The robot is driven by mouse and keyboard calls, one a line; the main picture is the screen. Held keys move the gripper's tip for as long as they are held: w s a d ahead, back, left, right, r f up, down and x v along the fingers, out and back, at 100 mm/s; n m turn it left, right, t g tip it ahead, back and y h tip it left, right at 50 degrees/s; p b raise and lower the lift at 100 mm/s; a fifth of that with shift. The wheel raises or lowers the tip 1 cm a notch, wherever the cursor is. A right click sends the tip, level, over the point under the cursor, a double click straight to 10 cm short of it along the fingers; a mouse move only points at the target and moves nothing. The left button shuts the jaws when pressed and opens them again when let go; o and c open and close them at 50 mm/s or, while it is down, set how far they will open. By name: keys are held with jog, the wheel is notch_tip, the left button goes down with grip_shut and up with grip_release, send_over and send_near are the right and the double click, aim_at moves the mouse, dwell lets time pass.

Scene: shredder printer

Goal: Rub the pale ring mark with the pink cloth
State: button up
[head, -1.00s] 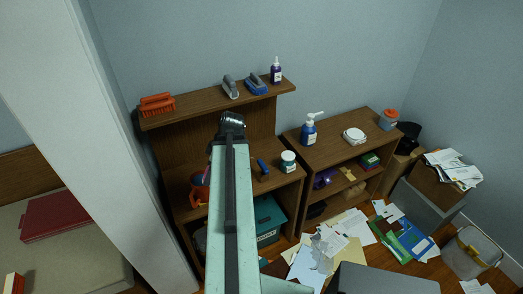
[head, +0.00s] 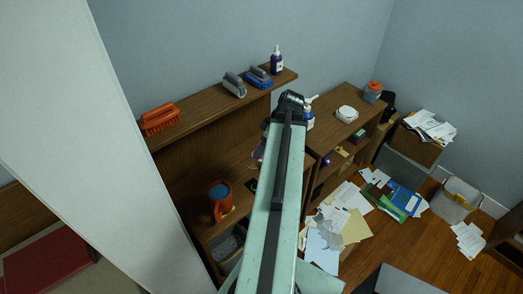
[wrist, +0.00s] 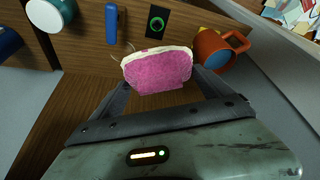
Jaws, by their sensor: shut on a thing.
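The pink cloth (wrist: 158,74), a thick pad with a pale top edge, is between my gripper's (wrist: 161,84) fingers in the wrist view. My gripper is shut on it, over the brown wood shelf. No full ring is visible.
An orange mug (wrist: 212,48) stands close right of the cloth. A blue-handled tool (wrist: 111,24), a dark square with a green ring (wrist: 157,20) and a white-and-green jar (wrist: 48,14) are beyond it. An orange brush (head: 160,119) sits on the upper shelf.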

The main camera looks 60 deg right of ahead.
jog(key=w+d+f+b, duration=0.4)
jog(key=d+f+b, duration=0.1)
jog(key=f+b, duration=0.3)
jog(key=w+d+f+m+b, duration=0.1)
jog(key=w+d+f+b, duration=0.3)
jog(key=f+b, duration=0.4)
jog(key=shift+w+d+f+b, duration=0.3)
jog(key=shift+d+f+b, duration=0.15)
jog(key=shift+d, duration=0.4)
jog(key=shift+f, duration=0.15)
notch_tip(320, 180, down, 6)
jog(key=b, duration=0.6)
jog(key=shift+f+b, duration=0.75)
jog(key=shift+b, duration=0.1)
